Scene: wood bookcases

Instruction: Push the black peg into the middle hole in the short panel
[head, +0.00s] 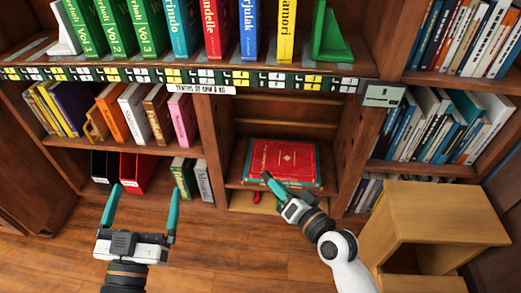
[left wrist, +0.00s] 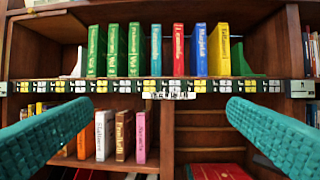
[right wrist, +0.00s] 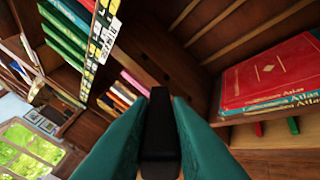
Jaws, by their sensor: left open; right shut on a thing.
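My right gripper (head: 268,180) is shut on a black peg (right wrist: 158,130). In the right wrist view the peg is a dark block between the two teal fingers, pointing away from the camera. In the head view the gripper is just in front of the shelf with the red atlases, and the peg cannot be made out there. My left gripper (head: 148,188) is open and empty over the floor in front of the lower left shelves. Its two fingers stand wide apart in the left wrist view. I cannot pick out the short panel or its holes for certain in any view.
Red atlases (head: 283,160) lie flat in the middle compartment. A small red piece (right wrist: 258,129) and a green piece (right wrist: 293,125) show under their shelf. A wooden box-like stool (head: 440,215) stands at the right. The wood floor (head: 210,255) between my arms is clear.

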